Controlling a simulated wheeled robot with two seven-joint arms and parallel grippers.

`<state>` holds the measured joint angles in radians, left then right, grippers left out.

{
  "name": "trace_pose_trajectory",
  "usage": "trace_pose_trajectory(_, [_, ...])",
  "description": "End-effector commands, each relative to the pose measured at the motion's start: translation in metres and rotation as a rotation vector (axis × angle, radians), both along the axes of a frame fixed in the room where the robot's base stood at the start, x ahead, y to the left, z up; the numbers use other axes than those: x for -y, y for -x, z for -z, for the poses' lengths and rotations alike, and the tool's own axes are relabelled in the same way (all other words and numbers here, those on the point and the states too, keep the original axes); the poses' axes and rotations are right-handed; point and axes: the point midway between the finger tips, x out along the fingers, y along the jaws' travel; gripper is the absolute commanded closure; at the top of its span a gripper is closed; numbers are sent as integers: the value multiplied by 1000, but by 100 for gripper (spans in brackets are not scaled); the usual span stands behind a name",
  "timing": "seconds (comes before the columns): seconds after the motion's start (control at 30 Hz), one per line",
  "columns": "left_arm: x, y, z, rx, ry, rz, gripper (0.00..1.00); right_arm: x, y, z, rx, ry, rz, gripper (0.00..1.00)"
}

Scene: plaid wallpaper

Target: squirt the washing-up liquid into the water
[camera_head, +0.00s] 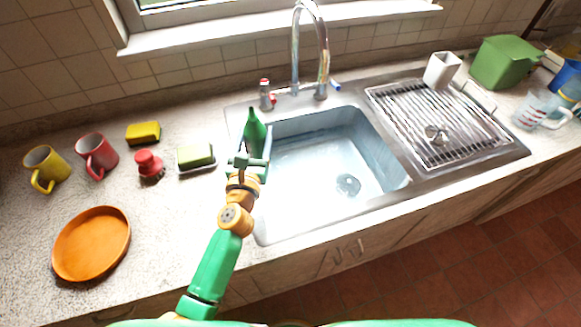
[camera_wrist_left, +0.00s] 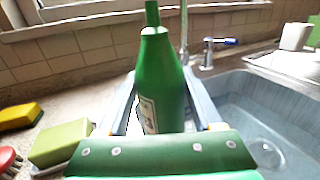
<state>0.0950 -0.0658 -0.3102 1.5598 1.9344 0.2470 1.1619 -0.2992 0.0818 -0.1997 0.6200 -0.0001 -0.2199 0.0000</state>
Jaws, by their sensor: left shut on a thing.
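A green washing-up liquid bottle (camera_head: 254,127) stands upright in the grip of my left gripper (camera_head: 247,160), at the left rim of the sink. In the left wrist view the bottle (camera_wrist_left: 160,80) is between the two fingers, its narrow spout at the top and part of a label showing low on its left side. The left gripper (camera_wrist_left: 160,112) is shut on it. Its base is hidden by the gripper. The sink (camera_head: 320,165) holds pale, clear-looking water with the drain (camera_head: 348,185) visible. My right gripper does not show.
A chrome tap (camera_head: 325,50) rises behind the sink. A green sponge on a dish (camera_head: 196,156), a red brush (camera_head: 149,164), a yellow sponge (camera_head: 143,132), two mugs (camera_head: 97,155) and an orange plate (camera_head: 92,243) lie left. A draining rack (camera_head: 430,120) is right.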

Motion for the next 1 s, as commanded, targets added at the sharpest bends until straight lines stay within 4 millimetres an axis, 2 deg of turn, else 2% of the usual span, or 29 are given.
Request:
trace_pose_trajectory(0.13, [4,-8,5,1,2,47,100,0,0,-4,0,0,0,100])
trace_pose_trajectory(0.57, [5,-8,11,6,-25,54,100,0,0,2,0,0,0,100])
trace_pose_trajectory(0.9, [9,-6,24,43,-175,54,100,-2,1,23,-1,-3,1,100])
trace_pose_trajectory(1.0, [10,-5,18,59,-239,54,100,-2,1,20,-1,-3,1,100])
